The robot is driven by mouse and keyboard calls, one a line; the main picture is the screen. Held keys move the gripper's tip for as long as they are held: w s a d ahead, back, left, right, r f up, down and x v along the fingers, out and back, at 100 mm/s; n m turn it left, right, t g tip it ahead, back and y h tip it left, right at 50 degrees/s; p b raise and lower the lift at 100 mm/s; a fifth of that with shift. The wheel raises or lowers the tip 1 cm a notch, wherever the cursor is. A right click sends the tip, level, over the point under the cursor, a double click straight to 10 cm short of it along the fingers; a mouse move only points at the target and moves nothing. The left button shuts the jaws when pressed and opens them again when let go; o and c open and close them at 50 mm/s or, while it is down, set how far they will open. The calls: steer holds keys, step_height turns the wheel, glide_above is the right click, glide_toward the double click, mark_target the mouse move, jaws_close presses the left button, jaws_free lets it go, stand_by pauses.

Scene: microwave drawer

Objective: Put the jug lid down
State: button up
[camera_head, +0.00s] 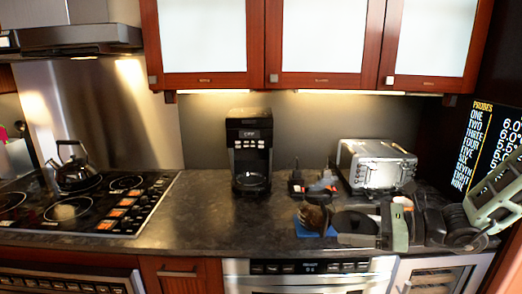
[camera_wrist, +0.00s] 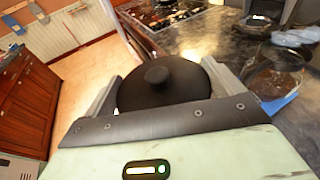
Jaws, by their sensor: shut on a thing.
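The jug lid is a round black disc with a central knob. In the wrist view the lid (camera_wrist: 185,91) sits between the two fingers of my gripper (camera_wrist: 163,75), which is shut on it. In the head view the lid (camera_head: 352,223) is at the front right of the counter, just right of the glass jug (camera_head: 316,212). The jug stands open on a blue mat (camera_head: 302,230) and also shows in the wrist view (camera_wrist: 275,78) at the upper right. The lid appears held above the counter's front edge; its exact height I cannot tell.
A black coffee maker (camera_head: 249,150) stands mid-counter and a silver toaster (camera_head: 377,166) behind the jug. Small items (camera_head: 313,184) lie between them. A kettle (camera_head: 73,165) is on the cooktop (camera_head: 90,205) at left. The counter (camera_head: 205,215) left of the coffee maker is clear.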

steer(key=w+d+f+m+t+h+b, duration=0.15)
steer(key=d+f+m+t+h, duration=0.35)
steer(key=f, duration=0.7)
steer(key=s+d+f+m+t+h, duration=0.1)
steer(key=s+d+f+m+h, duration=0.1)
steer(key=f, duration=0.3)
steer(key=s+d+f+m+t+h+b, duration=0.1)
steer(key=s+d+f+m+t+h, duration=0.1)
steer(key=s+f+m+h, duration=0.1)
steer(key=s+d+f+m+t+h+b, duration=0.1)
steer(key=s+d+f+m+h, duration=0.1)
steer(key=f, duration=0.5)
steer(key=shift+s+d+m+h, duration=0.25)
steer(key=shift+m+h, duration=0.35)
steer(key=shift+h, duration=0.6)
steer(key=shift+w+d+r, duration=0.1)
steer(key=shift+w, duration=0.05)
